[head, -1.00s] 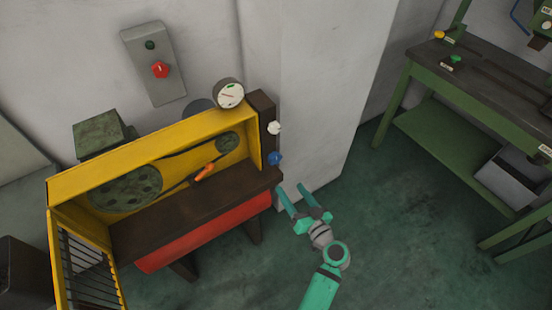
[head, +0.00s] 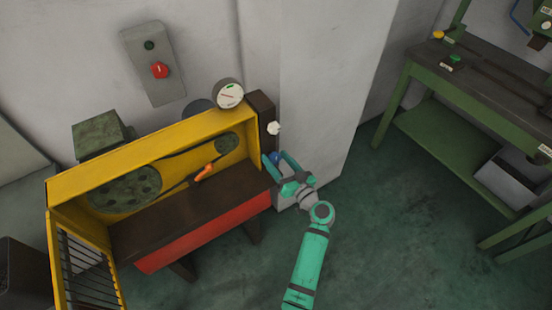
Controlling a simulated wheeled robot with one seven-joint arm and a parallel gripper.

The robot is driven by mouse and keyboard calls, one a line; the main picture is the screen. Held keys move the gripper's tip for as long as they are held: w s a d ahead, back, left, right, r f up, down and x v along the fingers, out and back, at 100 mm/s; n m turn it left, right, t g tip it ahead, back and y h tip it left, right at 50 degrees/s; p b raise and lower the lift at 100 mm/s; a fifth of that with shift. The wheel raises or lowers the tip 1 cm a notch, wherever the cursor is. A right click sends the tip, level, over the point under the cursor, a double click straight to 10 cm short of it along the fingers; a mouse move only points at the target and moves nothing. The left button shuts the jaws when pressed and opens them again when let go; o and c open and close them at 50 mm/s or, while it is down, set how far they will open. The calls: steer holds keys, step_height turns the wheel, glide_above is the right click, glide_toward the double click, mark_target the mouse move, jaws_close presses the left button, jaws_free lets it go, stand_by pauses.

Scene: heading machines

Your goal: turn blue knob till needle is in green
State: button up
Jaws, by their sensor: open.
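The blue knob (head: 274,157) is on the right end of the yellow machine (head: 150,150), below a white knob (head: 273,128). The round gauge (head: 229,94) stands on top of the machine, with a white face, a green mark and a reddish needle. The needle looks apart from the green mark, but the dial is small. My gripper (head: 274,160) is open, with its fingertips on either side of the blue knob. The fingers partly hide the knob, and I cannot tell whether they touch it.
A grey wall box with a red knob (head: 160,70) is above the machine. A white pillar (head: 320,90) stands close behind my gripper. A green workbench (head: 455,100) is at the right. The floor (head: 390,220) between is clear.

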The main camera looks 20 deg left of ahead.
steer(key=shift+w+a, duration=0.25)
steer(key=shift+a, duration=0.1)
steer(key=shift+c, duration=0.3)
steer(key=c, duration=1)
